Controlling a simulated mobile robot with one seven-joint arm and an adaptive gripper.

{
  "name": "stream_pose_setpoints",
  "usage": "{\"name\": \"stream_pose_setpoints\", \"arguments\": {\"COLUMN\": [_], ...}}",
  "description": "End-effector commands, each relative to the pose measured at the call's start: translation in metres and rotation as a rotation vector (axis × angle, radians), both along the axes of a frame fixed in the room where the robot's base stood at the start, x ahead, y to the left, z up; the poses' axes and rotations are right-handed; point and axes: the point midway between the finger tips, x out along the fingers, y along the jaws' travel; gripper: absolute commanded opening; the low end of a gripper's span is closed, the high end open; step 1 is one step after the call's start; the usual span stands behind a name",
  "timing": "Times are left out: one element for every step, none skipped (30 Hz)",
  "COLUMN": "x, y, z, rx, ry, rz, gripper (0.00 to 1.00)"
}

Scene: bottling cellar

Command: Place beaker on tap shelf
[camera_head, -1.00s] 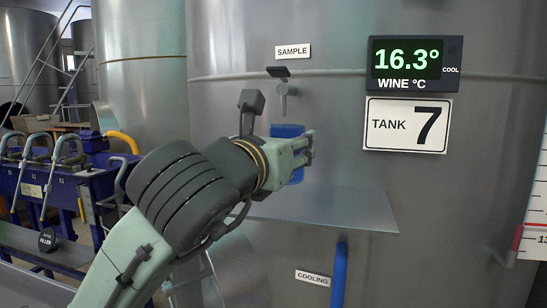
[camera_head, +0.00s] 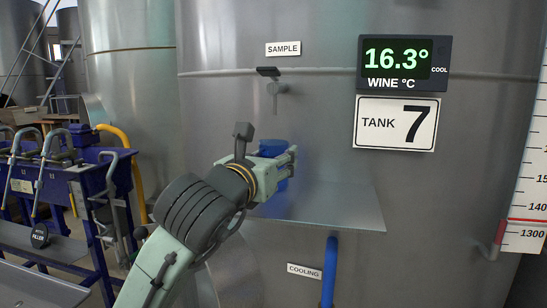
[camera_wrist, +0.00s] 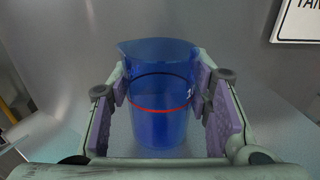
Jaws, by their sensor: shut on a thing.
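A blue beaker (camera_head: 272,149) is mostly hidden behind my gripper (camera_head: 284,163) in the head view. In the wrist view the beaker (camera_wrist: 160,95) is upright, see-through, with a spout at the upper left and a dark and a red ring. My gripper (camera_wrist: 160,112) is shut on it, with purple pads at both sides. The tap shelf (camera_head: 340,207) is a grey metal plate on the tank, under the sample tap (camera_head: 276,90). The beaker is over the shelf's left part; I cannot tell whether its base touches.
The tank wall (camera_head: 330,150) stands behind the shelf. A blue cooling pipe (camera_head: 329,272) rises below the shelf. A blue filler machine (camera_head: 70,190) stands at the left. The shelf's right part is clear.

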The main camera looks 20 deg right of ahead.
Motion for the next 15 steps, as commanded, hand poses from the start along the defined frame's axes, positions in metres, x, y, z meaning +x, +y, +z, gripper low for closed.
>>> {"name": "stream_pose_setpoints", "arguments": {"x": [0.0,0.0001,0.0001,0.0001,0.0001,0.0,0.0,0.0,0.0,0.0,0.0,0.0,0.0,0.0,0.0], "y": [0.0001,0.0002,0.0002,0.0002,0.0001,0.0,0.0,0.0,0.0,0.0,0.0,0.0,0.0,0.0,0.0], "z": [-0.0008,-0.002,-0.0037,-0.0048,-0.0045,-0.0034,-0.0033,-0.0033,-0.0033,-0.0033,-0.0033,-0.0033,-0.0032,-0.0032,-0.0032], "rx": [0.0,0.0,0.0,0.0,0.0,-0.001,0.0,-0.001,-0.001,-0.001,-0.001,-0.001,-0.001,-0.001,-0.001], "ry": [0.0,0.0,0.0,0.0,0.0,0.001,0.0,0.001,0.001,0.001,0.001,0.001,0.001,0.001,0.001], "rz": [0.0,0.0,0.0,0.0,0.0,0.0,0.0,0.0,0.0,0.0,0.0,0.0,0.0,0.0,0.0], "gripper": [0.17,0.17,0.17,0.17,0.46,0.48,0.51,0.53,0.55,0.57,0.59,0.62,0.64,0.65,0.65]}}
